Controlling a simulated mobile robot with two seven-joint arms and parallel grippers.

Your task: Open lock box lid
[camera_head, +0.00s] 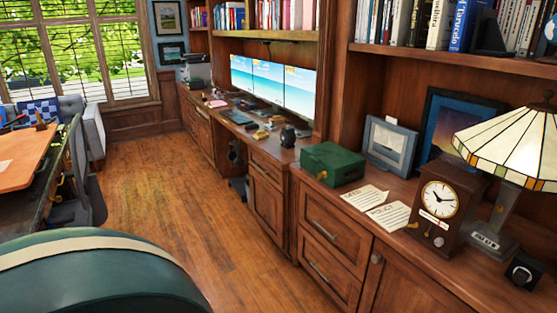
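A dark green box (331,160), which looks like the lock box, sits on the wooden counter along the right wall. Its lid is shut and lies flat on top. A small brass-coloured fitting shows low on its front side; its details are too small to make out. The back of the box is hidden. Neither of my grippers is in view, and nothing is touching the box.
Two paper notes (388,216), a framed picture (389,145), a wooden clock (437,208) and a stained-glass lamp (510,150) stand near the box. Monitors (268,80) line the counter beyond. The wood floor (180,190) is clear; a table (25,160) stands left.

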